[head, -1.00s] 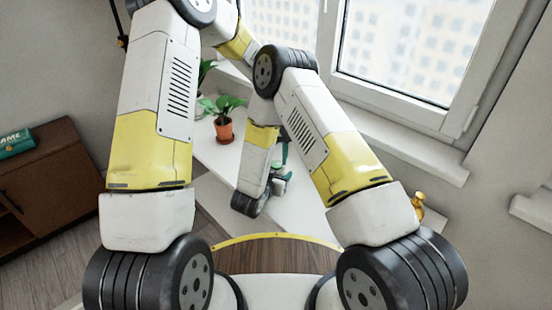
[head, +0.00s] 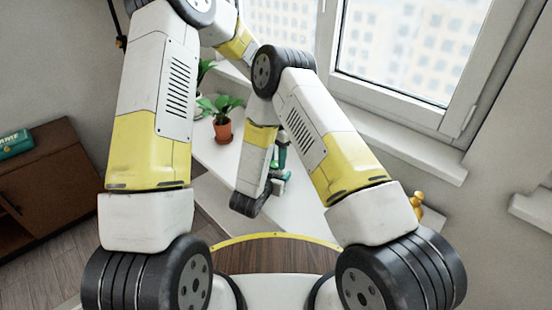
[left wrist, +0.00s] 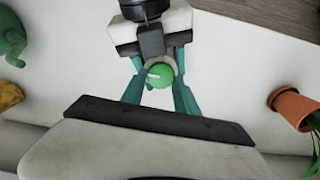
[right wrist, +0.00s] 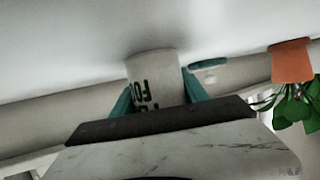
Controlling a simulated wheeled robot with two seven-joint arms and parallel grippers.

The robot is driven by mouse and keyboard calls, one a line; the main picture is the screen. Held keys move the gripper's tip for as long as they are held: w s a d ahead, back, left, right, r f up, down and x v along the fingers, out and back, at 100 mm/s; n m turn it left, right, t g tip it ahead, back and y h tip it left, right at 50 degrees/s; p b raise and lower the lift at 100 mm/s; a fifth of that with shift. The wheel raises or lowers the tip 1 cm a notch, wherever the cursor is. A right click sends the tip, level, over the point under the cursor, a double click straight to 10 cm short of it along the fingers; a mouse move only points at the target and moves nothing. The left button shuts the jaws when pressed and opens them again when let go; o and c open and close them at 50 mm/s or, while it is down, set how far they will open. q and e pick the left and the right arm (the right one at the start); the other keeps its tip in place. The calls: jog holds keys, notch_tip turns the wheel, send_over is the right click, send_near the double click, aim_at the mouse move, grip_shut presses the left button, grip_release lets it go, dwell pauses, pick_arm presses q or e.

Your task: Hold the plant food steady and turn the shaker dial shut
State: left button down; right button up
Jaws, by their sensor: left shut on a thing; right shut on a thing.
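The plant food shaker's white body (right wrist: 152,66) shows dark green lettering in the right wrist view. My right gripper (right wrist: 158,92) is shut around that body, a teal finger on each side. The shaker's round green dial (left wrist: 160,75) shows from above in the left wrist view. My left gripper (left wrist: 160,82) is shut on the dial, its teal fingers on either side. My right gripper's dark and white housing also shows in the left wrist view, just beyond the dial. In the head view my arms hide most of the shaker, and my left gripper (head: 281,160) shows only partly.
A plant in a terracotta pot (head: 223,131) stands on the white counter, left of the grippers. A window (head: 415,50) is behind. White surface is clear around the shaker.

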pick_arm(q)
jog(key=shift+m, duration=1.1)
jog(key=c, duration=0.9)
grip_release()
notch_tip(320, 180, up, 12)
